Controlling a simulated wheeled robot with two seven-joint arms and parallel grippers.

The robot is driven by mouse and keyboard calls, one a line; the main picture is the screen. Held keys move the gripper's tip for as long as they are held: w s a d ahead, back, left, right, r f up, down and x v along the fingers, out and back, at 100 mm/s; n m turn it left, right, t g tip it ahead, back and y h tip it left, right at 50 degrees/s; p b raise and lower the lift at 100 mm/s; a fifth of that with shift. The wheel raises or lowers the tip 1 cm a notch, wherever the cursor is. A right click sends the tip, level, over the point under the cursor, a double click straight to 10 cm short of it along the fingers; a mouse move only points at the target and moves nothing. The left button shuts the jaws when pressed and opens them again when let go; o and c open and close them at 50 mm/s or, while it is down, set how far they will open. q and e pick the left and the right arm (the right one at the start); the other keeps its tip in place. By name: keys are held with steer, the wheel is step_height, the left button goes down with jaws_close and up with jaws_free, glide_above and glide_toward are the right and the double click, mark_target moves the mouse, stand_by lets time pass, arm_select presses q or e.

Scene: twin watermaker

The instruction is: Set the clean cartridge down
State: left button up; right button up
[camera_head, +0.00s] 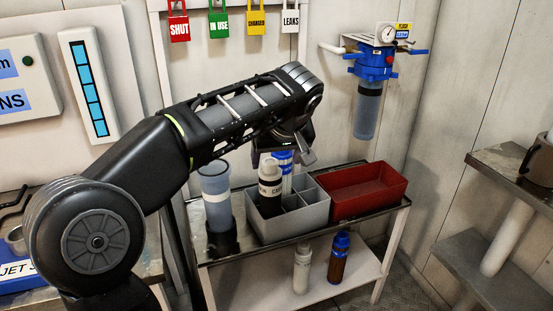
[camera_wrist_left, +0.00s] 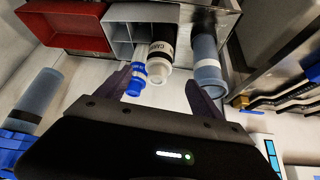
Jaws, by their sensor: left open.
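A white cartridge with a blue cap (camera_head: 284,158) stands upright in the grey divided bin (camera_head: 316,207), partly hidden by my gripper and the bottle in front. It also shows in the left wrist view (camera_wrist_left: 134,84). My left gripper (camera_head: 285,150) is open just above it. In the left wrist view, the cartridge shows between the spread fingers (camera_wrist_left: 158,86), closer to the left one. A black bottle with a white top and a printed label (camera_head: 270,190) stands beside it in the bin. I cannot tell whether a finger touches either one. My right gripper is not in view.
A red open bin (camera_head: 362,188) stands right of the grey bin on the cart. A translucent blue cylinder (camera_head: 216,195) stands at the left. A white bottle (camera_head: 301,268) and a brown bottle (camera_head: 339,258) stand on the lower shelf. A blue-headed filter housing (camera_head: 368,105) hangs on the wall.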

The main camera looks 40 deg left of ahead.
arm_select(q)
steer(key=shift+f, duration=0.1)
stand_by(0.6)
steer(key=w+d+f+m+g+h, duration=0.1)
steer(key=d+f+m+h, duration=0.1)
steer(key=d+f, duration=0.55)
steer(key=d+f+m+h, duration=0.2)
steer(key=d+f, duration=0.2)
steer(key=f, duration=0.7)
steer(key=w+d+f+m+g+h, duration=0.15)
steer(key=d+f, duration=0.35)
steer(key=f, duration=0.5)
steer(key=s+d+f+m+h, duration=0.1)
steer(key=s+d+f, duration=0.4)
steer(key=f, duration=0.2)
steer(key=s+d+f+m+h, duration=0.1)
steer(key=s+d+f+h, duration=0.1)
steer(key=s+d+f, duration=0.5)
steer(key=s+f, duration=0.4)
steer(key=s, duration=0.2)
steer(key=s+d+f+g, duration=0.1)
steer(key=s+d+f, duration=0.1)
steer(key=s+f, duration=0.3)
steer(key=s, duration=0.3)
steer(key=shift+s+f+h, duration=0.25)
steer(key=shift+f+h, duration=0.1)
steer(key=shift+f, duration=0.05)
